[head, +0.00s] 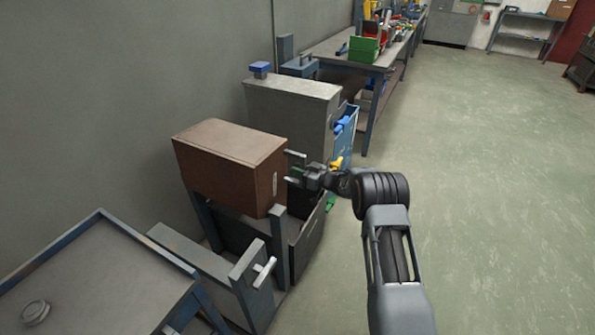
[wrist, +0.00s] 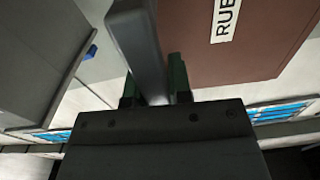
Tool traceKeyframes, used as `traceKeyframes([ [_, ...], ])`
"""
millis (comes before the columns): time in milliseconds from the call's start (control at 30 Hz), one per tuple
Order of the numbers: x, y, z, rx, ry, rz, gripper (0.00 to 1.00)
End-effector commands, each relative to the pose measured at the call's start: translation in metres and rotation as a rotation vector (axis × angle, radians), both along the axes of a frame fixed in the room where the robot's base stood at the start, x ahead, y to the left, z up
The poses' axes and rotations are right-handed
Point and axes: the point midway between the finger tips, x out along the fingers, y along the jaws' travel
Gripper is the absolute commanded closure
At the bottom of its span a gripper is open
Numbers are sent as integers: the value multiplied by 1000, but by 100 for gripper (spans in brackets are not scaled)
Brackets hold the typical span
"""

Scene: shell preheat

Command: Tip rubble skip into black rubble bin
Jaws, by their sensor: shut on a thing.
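The rubble skip (head: 228,165) is a brown box held level on a grey-blue frame at centre left in the head view. Its brown face with a white label reading "RUB" shows at upper right in the wrist view (wrist: 240,50). My gripper (head: 296,172) is at the skip's right end. In the wrist view my gripper (wrist: 154,90) has its green fingertips on both sides of a grey bar (wrist: 138,38), shut on it. The bar looks like a handle beside the skip; its joint is hidden. A dark bin (head: 309,243), probably the black rubble bin, stands below the skip, its inside mostly hidden.
A grey cabinet (head: 292,100) with blue items stands just behind the skip. A grey tray table (head: 95,275) and a post with a T-handle (head: 264,271) are in front. A cluttered workbench (head: 345,50) runs along the wall. The floor (head: 490,190) at right is clear.

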Motion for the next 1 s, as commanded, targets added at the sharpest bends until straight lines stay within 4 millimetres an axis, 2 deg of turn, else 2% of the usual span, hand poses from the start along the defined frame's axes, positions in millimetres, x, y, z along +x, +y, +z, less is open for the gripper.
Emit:
traceKeyframes([
  [33, 2, -1, 2, 4, 1, -7, 100],
  [67, 2, -1, 2, 4, 2, -8, 78],
  [300, 1, -2, 1, 2, 2, -6, 55],
  [533, 0, -2, 0, 1, 2, -5, 55],
  [667, -3, -10, 0, 0, 2, -6, 55],
  [1000, -34, -67, 0, 1, 4, -7, 55],
])
